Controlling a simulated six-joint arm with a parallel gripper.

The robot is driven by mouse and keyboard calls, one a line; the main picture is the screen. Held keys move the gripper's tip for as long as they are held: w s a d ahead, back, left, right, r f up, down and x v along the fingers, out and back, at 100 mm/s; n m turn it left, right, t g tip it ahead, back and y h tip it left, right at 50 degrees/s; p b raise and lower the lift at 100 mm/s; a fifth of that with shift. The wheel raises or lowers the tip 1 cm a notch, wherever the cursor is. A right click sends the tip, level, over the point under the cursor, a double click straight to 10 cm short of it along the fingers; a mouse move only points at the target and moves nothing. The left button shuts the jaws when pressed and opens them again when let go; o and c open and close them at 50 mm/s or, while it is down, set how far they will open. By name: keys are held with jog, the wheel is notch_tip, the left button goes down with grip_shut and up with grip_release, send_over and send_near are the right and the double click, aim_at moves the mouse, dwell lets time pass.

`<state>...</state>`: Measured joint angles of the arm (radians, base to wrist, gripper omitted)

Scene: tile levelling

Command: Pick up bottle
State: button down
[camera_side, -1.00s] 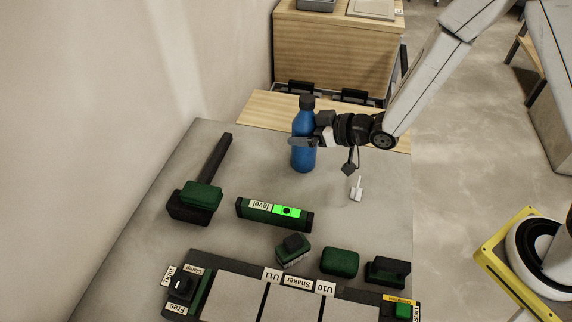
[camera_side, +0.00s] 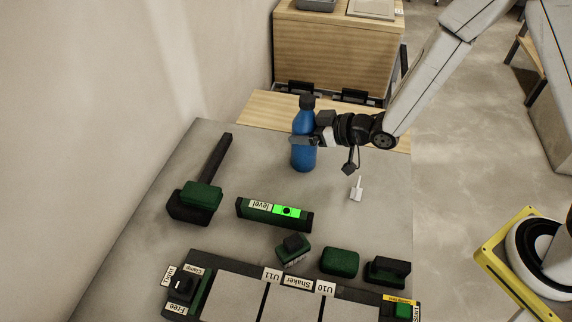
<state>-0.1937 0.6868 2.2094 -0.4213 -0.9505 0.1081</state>
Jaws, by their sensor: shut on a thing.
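The blue bottle (camera_side: 303,158) with a dark cap stands upright near the back edge of the grey table. My gripper (camera_side: 304,140) reaches in from the right and is shut around the bottle's upper body, one finger showing across its front. The far finger is hidden behind the bottle. The bottle's base looks to be at the table surface, but I cannot tell whether it touches.
A green-and-black mallet (camera_side: 201,195) lies at the left. A green level (camera_side: 274,213), a brush (camera_side: 293,248), a green block (camera_side: 340,262) and a dark green block (camera_side: 388,272) lie in front. A small white trowel (camera_side: 356,189) lies right. The tile fixture (camera_side: 255,265) fills the near edge.

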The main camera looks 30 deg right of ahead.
aim_at(307, 98)
jog(key=shift+r, duration=0.15)
jog(key=shift+r, duration=4.9)
